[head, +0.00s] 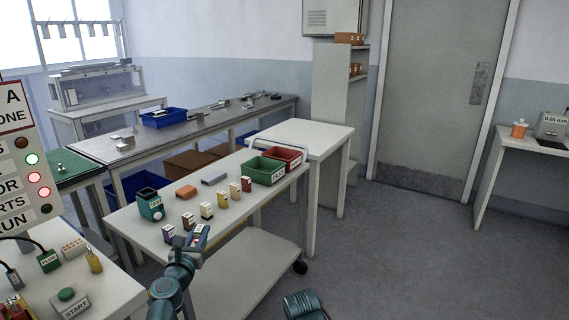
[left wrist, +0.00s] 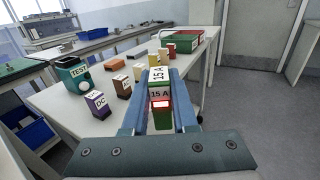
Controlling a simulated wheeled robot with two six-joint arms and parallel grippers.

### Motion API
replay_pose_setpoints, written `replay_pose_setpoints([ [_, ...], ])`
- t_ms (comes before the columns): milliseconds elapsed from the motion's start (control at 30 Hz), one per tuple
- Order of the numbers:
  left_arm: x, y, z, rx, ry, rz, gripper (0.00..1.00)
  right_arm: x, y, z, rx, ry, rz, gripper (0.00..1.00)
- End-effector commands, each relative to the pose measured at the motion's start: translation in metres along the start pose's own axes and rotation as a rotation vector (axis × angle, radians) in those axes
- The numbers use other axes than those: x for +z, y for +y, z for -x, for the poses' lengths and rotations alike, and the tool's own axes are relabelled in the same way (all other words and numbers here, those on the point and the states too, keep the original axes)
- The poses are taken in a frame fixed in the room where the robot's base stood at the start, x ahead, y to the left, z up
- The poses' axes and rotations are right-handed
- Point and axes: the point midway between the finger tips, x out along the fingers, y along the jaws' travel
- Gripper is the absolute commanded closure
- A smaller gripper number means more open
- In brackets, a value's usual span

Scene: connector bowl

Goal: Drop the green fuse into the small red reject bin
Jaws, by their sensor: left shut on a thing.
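My left gripper (head: 197,238) is shut on the green fuse (left wrist: 161,121), a small block with green sides, white "15 A" labels and a red band, gripped between the two blue fingers (left wrist: 160,112). In the head view it is over the near end of the white cart, and only a little of the fuse shows. The small red bin (head: 294,153) stands at the cart's far right corner, behind a green bin (head: 268,180); its red wall also shows in the left wrist view (left wrist: 186,36). The fuse is well short of it. My right gripper is out of view.
A row of several fuses, from a purple one (head: 169,233) to a red one (head: 246,184), runs along the cart (head: 196,199) toward the bins. A teal TEST box (head: 150,205) and orange and grey blocks stand left of the row. A raised handle rail borders the far end.

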Motion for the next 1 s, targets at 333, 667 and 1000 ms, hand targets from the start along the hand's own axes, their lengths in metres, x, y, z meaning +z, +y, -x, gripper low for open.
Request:
replay_pose_setpoints([
  [333,0.002,0.000,0.000,0.000,0.000,0.000,1.00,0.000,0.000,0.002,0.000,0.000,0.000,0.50],
  [667,0.053,0.000,0.000,0.000,0.000,0.000,1.00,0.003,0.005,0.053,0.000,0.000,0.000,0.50],
  [1000,0.148,0.000,0.000,0.000,0.000,0.000,1.00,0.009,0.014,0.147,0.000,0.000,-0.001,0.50],
])
